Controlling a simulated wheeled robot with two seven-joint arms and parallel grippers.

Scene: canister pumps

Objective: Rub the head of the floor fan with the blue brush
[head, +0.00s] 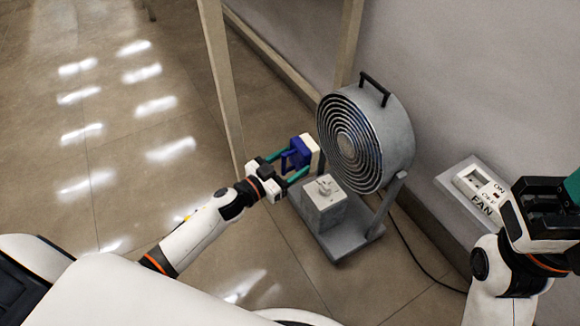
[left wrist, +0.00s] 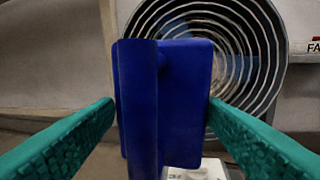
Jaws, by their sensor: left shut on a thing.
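The floor fan's grey round head (head: 365,140), with a spiral wire grille, stands tilted on a low base near the wall. My left gripper (head: 292,168) is shut on the blue brush (head: 298,153), just left of the grille. The brush's pale bristle side points toward the fan. In the left wrist view the blue brush (left wrist: 185,100) sits between the two teal fingers, with the grille (left wrist: 262,45) behind it. I cannot tell whether the bristles touch the grille. My right gripper (head: 568,190) is at the right edge, partly cut off.
A grey box with a knob (head: 322,205) stands on the fan's base below my left gripper. A wall panel marked FAN, ON and OFF (head: 478,190) is at right. A wooden frame (head: 222,85) stands behind. A black cable (head: 415,258) crosses the floor. Open floor lies left.

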